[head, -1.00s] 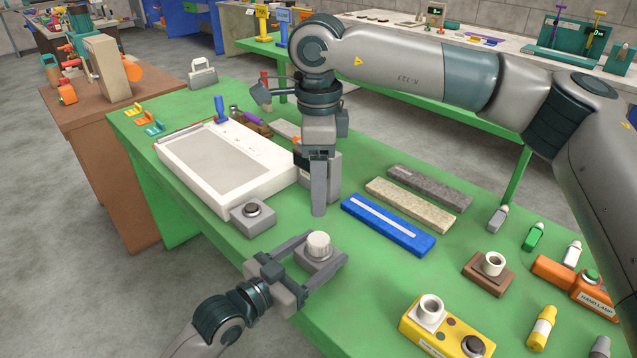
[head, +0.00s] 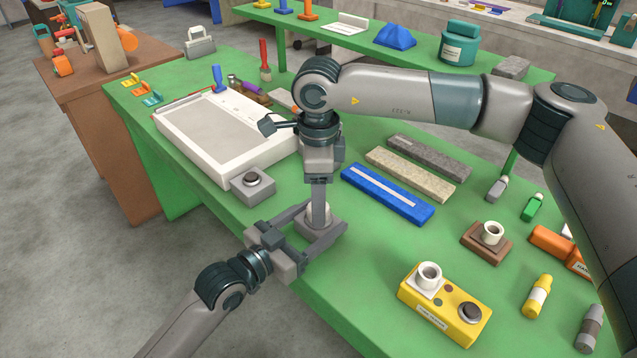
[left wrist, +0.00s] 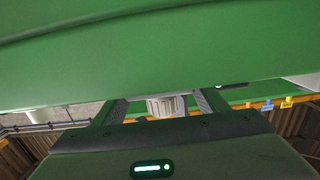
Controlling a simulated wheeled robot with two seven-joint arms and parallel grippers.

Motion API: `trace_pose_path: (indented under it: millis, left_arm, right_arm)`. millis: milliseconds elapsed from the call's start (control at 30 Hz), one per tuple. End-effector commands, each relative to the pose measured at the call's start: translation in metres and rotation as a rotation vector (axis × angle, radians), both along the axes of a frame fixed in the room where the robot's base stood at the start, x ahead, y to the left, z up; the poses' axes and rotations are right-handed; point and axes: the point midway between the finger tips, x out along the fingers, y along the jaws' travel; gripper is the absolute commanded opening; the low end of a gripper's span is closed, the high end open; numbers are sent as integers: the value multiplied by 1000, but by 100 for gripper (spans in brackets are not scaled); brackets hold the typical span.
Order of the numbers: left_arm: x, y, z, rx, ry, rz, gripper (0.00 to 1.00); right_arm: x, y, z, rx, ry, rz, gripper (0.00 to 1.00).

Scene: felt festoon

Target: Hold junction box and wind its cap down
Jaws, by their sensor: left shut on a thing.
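The junction box (head: 334,228) is a small grey block near the front edge of the green table. A white ribbed cap (head: 312,214) sits on top of it, partly hidden by my right gripper. My left gripper (head: 318,230) reaches in from the front left, with one finger on each side of the box, shut on it. In the left wrist view the ribbed cap (left wrist: 166,106) shows between the two fingers. My right gripper (head: 319,222) points straight down at the cap. Its fingers show edge-on, so their gap and any contact are unclear.
A grey box with a dark button (head: 253,182) and a white tray-like panel (head: 190,165) stand at left. A blue bar (head: 388,194) lies right of the cap. A yellow box (head: 445,305) and a brown block with a white ring (head: 486,243) stand farther right.

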Motion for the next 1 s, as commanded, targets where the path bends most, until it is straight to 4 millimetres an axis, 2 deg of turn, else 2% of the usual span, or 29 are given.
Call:
trace_pose_path:
  millis: [133,433,467,600,633,700,1000]
  left_arm:
    - [0,0,0,0,0,0,40]
    - [0,0,0,0,0,0,40]
    - [0,0,0,0,0,0,40]
    - [0,0,0,0,0,0,40]
    - [0,0,0,0,0,0,40]
    - [0,0,0,0,0,0,40]
    - [0,0,0,0,0,0,40]
  right_arm:
    - [0,0,-7,0,1,0,57]
    - [0,0,-8,0,0,0,57]
    - [0,0,-8,0,0,0,52]
    - [0,0,-8,0,0,0,18]
    - [0,0,-8,0,0,0,13]
    - [0,0,-8,0,0,0,9]
    - [0,0,-8,0,0,-52,9]
